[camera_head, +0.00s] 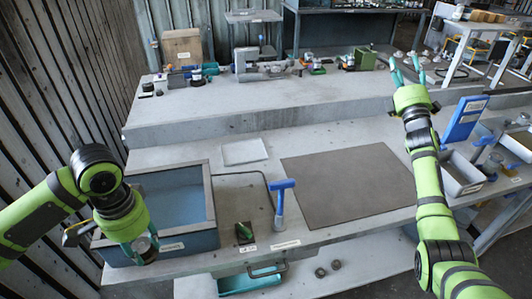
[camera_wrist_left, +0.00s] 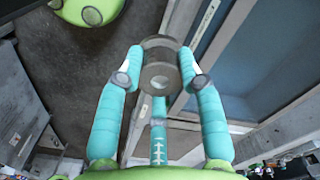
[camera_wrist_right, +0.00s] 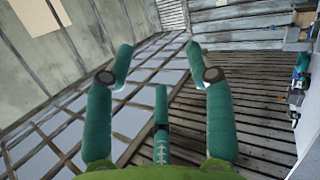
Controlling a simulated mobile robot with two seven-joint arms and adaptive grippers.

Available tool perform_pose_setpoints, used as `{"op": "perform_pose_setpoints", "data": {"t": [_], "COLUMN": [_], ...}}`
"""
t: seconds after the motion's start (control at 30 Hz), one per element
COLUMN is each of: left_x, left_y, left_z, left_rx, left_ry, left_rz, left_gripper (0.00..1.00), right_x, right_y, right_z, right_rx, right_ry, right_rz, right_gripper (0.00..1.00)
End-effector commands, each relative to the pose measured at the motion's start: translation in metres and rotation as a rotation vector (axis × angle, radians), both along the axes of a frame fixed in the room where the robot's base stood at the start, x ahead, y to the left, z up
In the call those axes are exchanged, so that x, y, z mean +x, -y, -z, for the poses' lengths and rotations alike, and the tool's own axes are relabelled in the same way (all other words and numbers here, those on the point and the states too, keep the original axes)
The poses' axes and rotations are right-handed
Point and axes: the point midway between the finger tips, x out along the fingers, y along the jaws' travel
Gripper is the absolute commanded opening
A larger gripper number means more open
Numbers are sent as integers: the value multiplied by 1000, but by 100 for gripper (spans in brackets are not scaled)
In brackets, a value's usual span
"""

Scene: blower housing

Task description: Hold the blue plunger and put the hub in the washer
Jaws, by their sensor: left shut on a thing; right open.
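The blue plunger (camera_head: 281,200) with a T-shaped handle stands upright on the bench, right of the washer. The washer (camera_head: 212,203) is a grey-rimmed tub with blue inside, on the bench at the left. My left gripper (camera_head: 143,250) is at the washer's front wall, on the outside in the picture. In the left wrist view my left gripper (camera_wrist_left: 160,78) is shut on the hub (camera_wrist_left: 160,76), a grey round part with a centre hole. My right gripper (camera_head: 407,76) is open, empty and raised at the right, far from the plunger; the right wrist view shows nothing between its fingers (camera_wrist_right: 158,75).
A dark mat (camera_head: 350,180) lies bare right of the plunger. A small green item (camera_head: 244,231) sits between washer and plunger. A blue upright panel (camera_head: 465,120) and grey bins (camera_head: 462,177) stand at the right. Tools line the rear raised shelf (camera_head: 260,98).

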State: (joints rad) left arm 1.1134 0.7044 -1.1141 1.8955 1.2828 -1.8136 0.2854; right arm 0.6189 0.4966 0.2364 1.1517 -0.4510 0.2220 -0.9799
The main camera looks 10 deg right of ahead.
Motion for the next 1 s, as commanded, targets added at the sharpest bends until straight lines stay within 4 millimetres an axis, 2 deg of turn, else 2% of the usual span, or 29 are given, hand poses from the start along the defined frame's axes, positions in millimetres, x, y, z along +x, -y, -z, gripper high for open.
{"op": "perform_pose_setpoints", "data": {"t": [0.03,0.1,0.17,0.3,0.43,0.53,0.67,0.7,0.77,0.8,0.87,0.9,1.0], "left_x": [0,0,0,0,0,0,0,0,0,0,0,0,0], "left_y": [0,0,0,0,0,0,0,0,0,0,0,0,0], "left_z": [0,0,0,0,0,0,0,0,0,0,0,0,0], "left_rx": [-1,-1,-1,-1,-1,-1,-1,-1,-1,-1,-1,-1,-1], "left_ry": [1,1,1,1,1,1,1,1,1,1,1,1,1], "left_rz": [0,0,0,0,0,0,0,0,0,0,0,0,0], "left_gripper": [0,0,0,0,0,0,0,0,0,0,0,0,0], "right_x": [7,15,19,23,16,5,-17,-25,-40,-49,-65,-76,-97], "right_y": [-26,-62,-94,-173,-250,-309,-381,-401,-429,-445,-464,-471,-469], "right_z": [-18,-38,-53,-81,-95,-96,-80,-72,-55,-40,-15,5,52], "right_rx": [-68,-162,-247,-452,-658,-830,-1085,-1171,-1311,-1414,-1582,-1701,-1993], "right_ry": [27,60,88,150,201,235,262,266,263,255,229,198,81], "right_rz": [-49,-118,-178,-327,-478,-604,-784,-843,-940,-1007,-1114,-1189,-1355], "right_gripper": [54,54,54,54,54,54,54,54,54,54,54,54,54]}}
